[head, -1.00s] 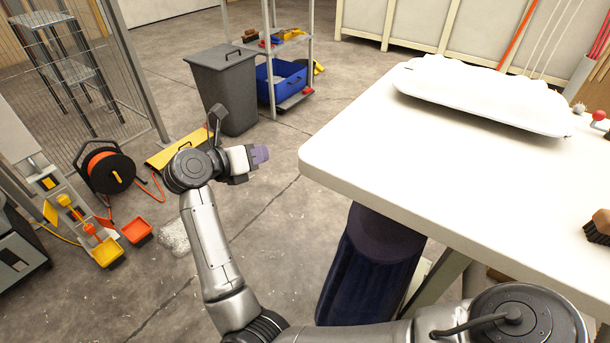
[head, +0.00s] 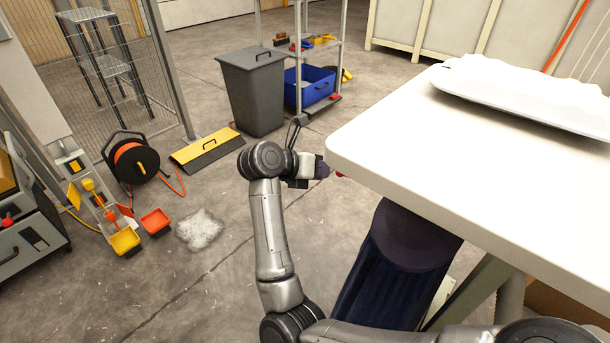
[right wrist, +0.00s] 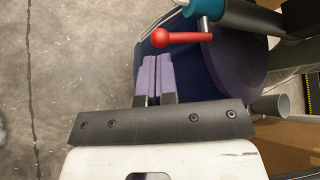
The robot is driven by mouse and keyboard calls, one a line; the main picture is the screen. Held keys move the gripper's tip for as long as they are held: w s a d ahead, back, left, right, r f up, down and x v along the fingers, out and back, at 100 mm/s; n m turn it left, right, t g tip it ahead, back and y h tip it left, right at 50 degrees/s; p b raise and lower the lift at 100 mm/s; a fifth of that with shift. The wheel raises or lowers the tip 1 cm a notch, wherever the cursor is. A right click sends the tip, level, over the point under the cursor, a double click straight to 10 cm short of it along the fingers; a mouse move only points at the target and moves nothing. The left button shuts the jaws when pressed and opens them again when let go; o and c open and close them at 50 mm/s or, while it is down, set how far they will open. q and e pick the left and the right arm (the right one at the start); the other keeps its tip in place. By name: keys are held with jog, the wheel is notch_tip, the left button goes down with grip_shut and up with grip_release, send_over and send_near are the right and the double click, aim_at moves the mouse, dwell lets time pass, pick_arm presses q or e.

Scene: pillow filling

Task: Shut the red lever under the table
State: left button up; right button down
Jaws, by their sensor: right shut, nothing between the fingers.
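The red lever (right wrist: 185,38) shows in the right wrist view, with a round knob at its left end and its right end on a silver pin below a teal and dark tube. In the head view only a small red bit of it (head: 339,174) peeks out under the corner of the white table (head: 430,150). My right gripper (head: 322,168) is beside that corner, close to the red bit. In the right wrist view its purple fingers (right wrist: 155,60) are shut and empty, pointing toward the lever with a small gap showing. My left gripper is out of view.
A dark blue cylinder-like bag (head: 395,265) stands under the table. A white pillow-like thing (head: 530,92) lies on the table. A grey bin (head: 253,95) and a shelf with a blue crate (head: 310,85) stand beyond.

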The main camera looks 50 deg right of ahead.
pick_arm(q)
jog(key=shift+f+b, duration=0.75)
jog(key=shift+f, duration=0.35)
pick_arm(e)
jog(key=shift+x, duration=1.7)
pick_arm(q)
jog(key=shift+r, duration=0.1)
